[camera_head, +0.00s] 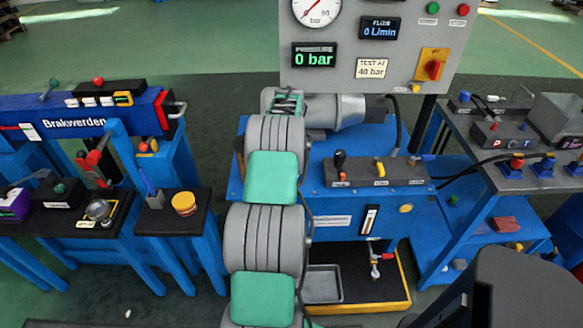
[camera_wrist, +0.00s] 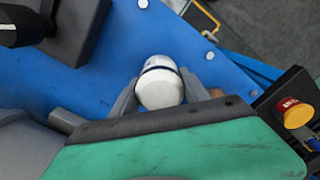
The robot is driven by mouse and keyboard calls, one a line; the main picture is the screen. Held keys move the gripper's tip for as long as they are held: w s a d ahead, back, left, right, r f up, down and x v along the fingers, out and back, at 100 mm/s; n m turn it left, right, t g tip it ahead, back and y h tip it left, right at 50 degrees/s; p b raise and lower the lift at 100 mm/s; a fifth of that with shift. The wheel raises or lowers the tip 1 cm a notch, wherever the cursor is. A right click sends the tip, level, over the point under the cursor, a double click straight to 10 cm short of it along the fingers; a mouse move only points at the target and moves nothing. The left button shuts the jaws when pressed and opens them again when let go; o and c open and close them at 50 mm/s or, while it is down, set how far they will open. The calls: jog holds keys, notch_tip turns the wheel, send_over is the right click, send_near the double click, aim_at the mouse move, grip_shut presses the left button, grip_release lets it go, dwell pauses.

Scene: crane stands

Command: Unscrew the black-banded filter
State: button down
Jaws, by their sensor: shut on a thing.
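In the head view my arm covers the filter and the gripper, so neither can be seen there.
The blue test bench carries a panel with a pressure gauge (camera_head: 316,10) and a display (camera_head: 314,56) reading 0 bar. A lever block (camera_head: 375,172) stands on the bench. A drip tray (camera_head: 323,284) lies below.

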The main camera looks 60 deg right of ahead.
jog(key=shift+r+n, duration=0.1)
jog(key=shift+n, duration=0.8)
jog(key=n, duration=0.4)
jog(key=shift+n, duration=0.4)
jog(key=shift+n, duration=0.3)
jog(key=n, duration=0.4)
jog(key=shift+d+n, duration=0.1)
jog(key=shift+n, duration=0.4)
